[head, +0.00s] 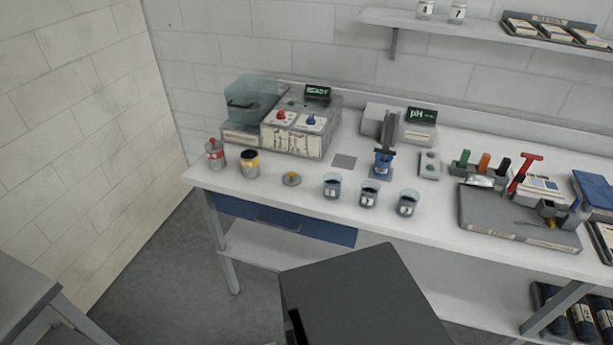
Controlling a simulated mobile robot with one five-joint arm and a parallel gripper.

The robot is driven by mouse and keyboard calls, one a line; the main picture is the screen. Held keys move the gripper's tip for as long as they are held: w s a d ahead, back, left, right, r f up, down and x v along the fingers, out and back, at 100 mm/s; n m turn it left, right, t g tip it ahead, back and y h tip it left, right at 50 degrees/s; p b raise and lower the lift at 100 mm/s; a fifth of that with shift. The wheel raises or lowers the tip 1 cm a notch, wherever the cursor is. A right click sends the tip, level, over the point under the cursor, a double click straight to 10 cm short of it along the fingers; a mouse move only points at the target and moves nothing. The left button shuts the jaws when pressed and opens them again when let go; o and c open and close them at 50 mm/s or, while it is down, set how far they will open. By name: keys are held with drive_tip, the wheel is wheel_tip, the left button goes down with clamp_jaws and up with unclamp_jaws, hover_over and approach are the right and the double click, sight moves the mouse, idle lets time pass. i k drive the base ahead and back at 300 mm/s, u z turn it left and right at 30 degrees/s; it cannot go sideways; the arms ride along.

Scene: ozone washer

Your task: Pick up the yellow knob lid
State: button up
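The yellow knob lid (291,179) is a small round grey disc with a yellow knob on top. It lies on the white bench (310,218), near the front edge at the left. Just left of it stands a jar with a yellow band (250,165), with a dark top that looks open. Further left is a similar jar with a red band and a red knob on top (215,154). Nothing touches the lid. My gripper is not in view.
Several numbered beakers (332,186) stand right of the lid. Behind is a machine reading READY (295,130); a blue stand (382,163) is at centre. A grey tray with tools (510,224) is at right. A dark grey box shape fills the bottom centre.

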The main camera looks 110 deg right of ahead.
sight(291, 179)
drive_tip(key=z, duration=0.05)
drive_tip(key=k, duration=1.3)
drive_tip(key=z, duration=0.65)
